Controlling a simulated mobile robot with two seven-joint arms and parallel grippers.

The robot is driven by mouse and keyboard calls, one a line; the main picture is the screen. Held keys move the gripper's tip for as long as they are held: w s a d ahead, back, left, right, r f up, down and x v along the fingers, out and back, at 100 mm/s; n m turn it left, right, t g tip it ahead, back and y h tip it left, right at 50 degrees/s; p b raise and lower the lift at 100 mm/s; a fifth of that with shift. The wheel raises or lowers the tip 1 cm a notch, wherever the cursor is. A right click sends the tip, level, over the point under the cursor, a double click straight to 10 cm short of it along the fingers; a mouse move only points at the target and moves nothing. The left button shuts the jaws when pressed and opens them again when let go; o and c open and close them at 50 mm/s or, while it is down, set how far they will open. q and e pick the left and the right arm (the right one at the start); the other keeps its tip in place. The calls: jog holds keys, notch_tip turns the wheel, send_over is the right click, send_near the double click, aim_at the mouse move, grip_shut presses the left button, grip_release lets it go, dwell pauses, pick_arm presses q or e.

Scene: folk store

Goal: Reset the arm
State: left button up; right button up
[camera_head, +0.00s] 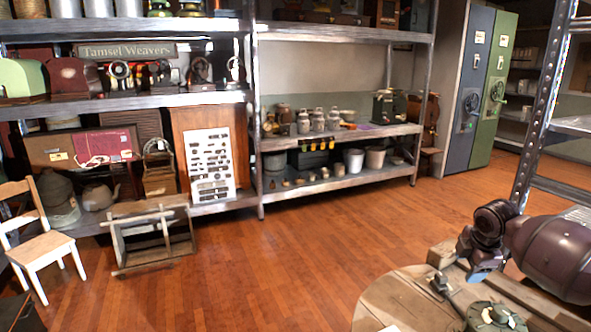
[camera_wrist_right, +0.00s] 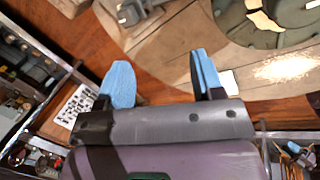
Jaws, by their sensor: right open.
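My right arm comes in from the right edge of the head view. Its gripper (camera_head: 482,274) hangs above the round wooden top (camera_head: 385,305) at the bottom right. In the right wrist view the two blue fingers of the gripper (camera_wrist_right: 160,82) stand wide apart, with nothing between them. My left gripper is in neither view.
A dark green round object (camera_head: 495,318) lies on the wooden top below the gripper. A metal rack post (camera_head: 535,110) rises close to my right arm. Loaded shelves (camera_head: 340,183) line the back, with a white chair (camera_head: 42,240) at left. The middle floor is clear.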

jog(key=w+a+r+m+t+y, duration=0.1)
jog(key=w+a+r+m+t, duration=0.15)
jog(key=a+t, duration=0.55)
jog(key=s+a+f+m+t+y+p, duration=0.1)
jog(key=s+a+f+m+y+p, duration=0.3)
jog(key=s+a, duration=0.65)
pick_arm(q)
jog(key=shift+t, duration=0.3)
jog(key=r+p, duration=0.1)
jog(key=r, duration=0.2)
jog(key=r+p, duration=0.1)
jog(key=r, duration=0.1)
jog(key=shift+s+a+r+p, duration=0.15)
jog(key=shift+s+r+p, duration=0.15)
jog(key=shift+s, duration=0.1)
pick_arm(e)
jog(key=s+d+f+m+h, duration=0.1)
jog(key=s+f+m, duration=0.2)
jog(key=s, duration=0.9)
jog(key=s+f+m+g+h, duration=0.1)
jog(key=s+f, duration=0.5)
jog(key=s, duration=0.6)
jog(key=s+d+f+m+h, duration=0.1)
jog(key=s+f+m, duration=0.3)
jog(key=s, duration=0.8)
jog(key=shift+d+f+m+h, duration=0.3)
jog(key=shift+m+h, duration=0.35)
jog(key=shift+h, duration=0.05)
